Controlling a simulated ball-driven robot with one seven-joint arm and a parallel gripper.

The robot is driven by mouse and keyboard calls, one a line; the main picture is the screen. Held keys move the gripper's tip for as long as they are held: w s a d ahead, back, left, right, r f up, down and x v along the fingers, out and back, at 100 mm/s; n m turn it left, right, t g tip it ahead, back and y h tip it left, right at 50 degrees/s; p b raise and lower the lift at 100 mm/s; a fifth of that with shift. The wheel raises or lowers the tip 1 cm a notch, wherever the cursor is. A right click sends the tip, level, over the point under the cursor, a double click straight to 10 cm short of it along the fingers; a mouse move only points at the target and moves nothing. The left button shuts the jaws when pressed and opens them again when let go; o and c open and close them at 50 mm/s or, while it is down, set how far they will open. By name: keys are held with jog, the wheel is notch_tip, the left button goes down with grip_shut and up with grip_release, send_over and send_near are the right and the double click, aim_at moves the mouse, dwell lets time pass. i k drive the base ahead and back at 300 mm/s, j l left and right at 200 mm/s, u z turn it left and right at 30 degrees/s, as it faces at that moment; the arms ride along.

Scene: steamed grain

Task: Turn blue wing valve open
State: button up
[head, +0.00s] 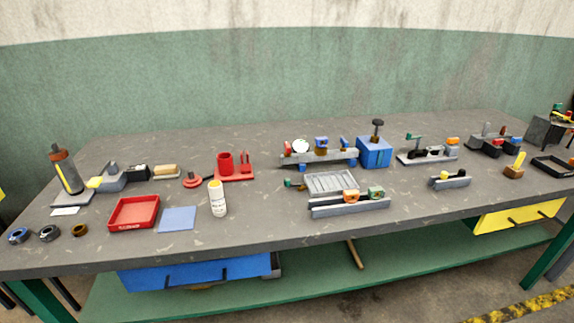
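A grey pipe-like fixture (318,157) stands on the workbench right of centre, with a round white gauge (301,146) on it. A small blue part (321,142) on a brown base sits at its middle, and another blue part (345,144) stands near its right end. Either could be the blue wing valve; they are too small to tell which, or whether it is open. My gripper is not in this view.
A blue box (374,153) with a dark knob stands right of the fixture. A ribbed grey tray (330,182) and a rail (349,205) with orange and green parts lie in front. A white bottle (217,199) and red tray (134,213) are left.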

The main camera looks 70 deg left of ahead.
aim_at(346, 145)
jog(key=u, duration=1.45)
